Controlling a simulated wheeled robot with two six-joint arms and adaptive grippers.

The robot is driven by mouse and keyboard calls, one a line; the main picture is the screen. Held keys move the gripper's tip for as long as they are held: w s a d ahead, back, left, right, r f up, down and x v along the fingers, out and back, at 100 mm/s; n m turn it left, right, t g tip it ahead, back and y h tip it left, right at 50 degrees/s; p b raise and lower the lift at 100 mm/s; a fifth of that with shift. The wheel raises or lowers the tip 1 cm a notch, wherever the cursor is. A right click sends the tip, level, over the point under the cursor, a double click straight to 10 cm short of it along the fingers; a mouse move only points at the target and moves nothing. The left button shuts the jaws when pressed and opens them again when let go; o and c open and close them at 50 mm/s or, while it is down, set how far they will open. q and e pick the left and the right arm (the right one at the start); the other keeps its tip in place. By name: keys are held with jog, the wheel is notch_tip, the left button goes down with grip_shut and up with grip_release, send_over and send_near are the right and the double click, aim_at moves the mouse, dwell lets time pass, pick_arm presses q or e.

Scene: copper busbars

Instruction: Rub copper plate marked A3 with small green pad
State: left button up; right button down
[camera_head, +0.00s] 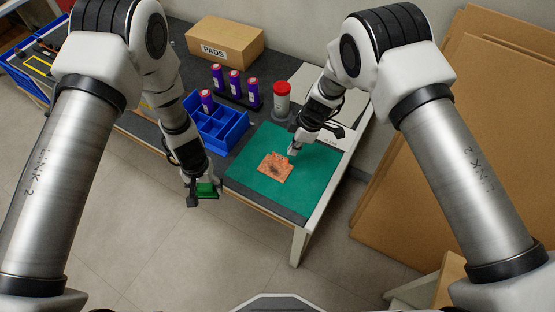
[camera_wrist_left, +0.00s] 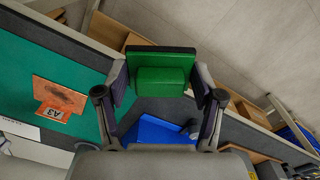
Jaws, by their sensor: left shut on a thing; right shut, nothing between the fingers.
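The copper plate (camera_head: 275,167) lies on a green mat (camera_head: 318,180) and has a dark patch on its face. In the left wrist view the plate (camera_wrist_left: 58,95) carries an orange tag marked A3 (camera_wrist_left: 53,111). My left gripper (camera_head: 201,188) is shut on the small green pad (camera_head: 208,191), left of the plate and by the table's front edge. The pad (camera_wrist_left: 161,78) shows between both fingers in the left wrist view. My right gripper (camera_head: 294,149) is shut and empty at the plate's upper right edge; I cannot tell whether it touches the plate.
A blue divided bin (camera_head: 218,128) stands left of the mat. Several purple bottles (camera_head: 235,85) and a white jar with a red lid (camera_head: 282,97) stand behind. A box labelled PADS (camera_head: 224,42) is at the back. The mat in front of the plate is clear.

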pick_arm(q)
jog(key=shift+s, duration=0.1)
jog(key=shift+s+f+b, duration=0.1)
jog(key=shift+f+b, duration=0.1)
jog(key=shift+b, duration=0.1)
notch_tip(320, 180, down, 3)
jog(key=b, duration=0.3)
jog(key=shift+f, duration=0.2)
pick_arm(e)
send_over(285, 168)
jog(key=d, duration=0.2)
jog(key=x, duration=0.4)
jog(key=shift+w+d+f, duration=0.15)
jog(key=shift+d+f, duration=0.2)
pick_arm(q)
jog(key=shift+r, duration=0.15)
pick_arm(e)
jog(key=shift+r, duration=0.15)
pick_arm(q)
jog(key=shift+f+b, duration=0.75)
jog(key=shift+b, duration=0.05)
pick_arm(e)
jog(key=shift+f, duration=1.05)
pick_arm(q)
jog(key=shift+r, duration=0.1)
pick_arm(e)
jog(key=shift+r, duration=0.15)
